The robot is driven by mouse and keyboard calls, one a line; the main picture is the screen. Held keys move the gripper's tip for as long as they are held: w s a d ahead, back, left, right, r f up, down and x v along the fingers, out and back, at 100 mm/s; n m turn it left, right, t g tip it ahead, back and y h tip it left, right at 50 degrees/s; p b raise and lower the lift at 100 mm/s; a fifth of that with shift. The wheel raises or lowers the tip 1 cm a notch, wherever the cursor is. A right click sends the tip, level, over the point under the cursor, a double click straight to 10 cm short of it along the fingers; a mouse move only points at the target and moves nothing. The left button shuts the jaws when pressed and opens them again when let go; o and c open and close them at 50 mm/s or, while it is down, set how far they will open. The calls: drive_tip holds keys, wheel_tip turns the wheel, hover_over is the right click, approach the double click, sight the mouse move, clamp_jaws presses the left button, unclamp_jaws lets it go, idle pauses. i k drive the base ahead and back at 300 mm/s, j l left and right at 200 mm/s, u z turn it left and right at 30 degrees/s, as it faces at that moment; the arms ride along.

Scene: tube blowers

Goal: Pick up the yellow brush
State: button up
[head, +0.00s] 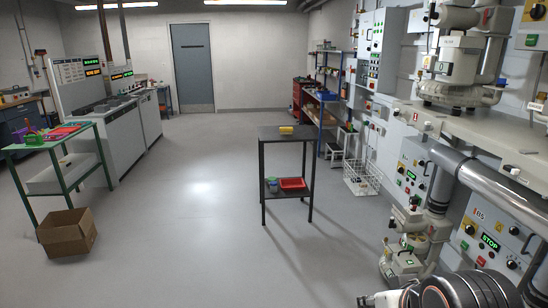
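A small yellow object (286,130), which looks like the yellow brush, lies on the top of a dark two-level table (268,135) in the middle of the room. It is too small to make out bristles or a handle. My arm shows at the bottom right edge, well apart from the table and nearer to the camera. What looks like the end of my gripper (372,300) pokes in at the bottom edge. Most of it is cut off, so its opening cannot be seen.
A red tray (291,184) and small containers sit on the table's lower shelf. Machines with pipes and control panels line the right wall. A green-framed table (52,141) and a cardboard box (67,232) stand at left. The floor around the dark table is mostly clear.

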sight(283, 131)
drive_tip(key=i, duration=4.2)
drive_tip(key=i+l+u, duration=0.15)
drive_tip(key=i, duration=0.7)
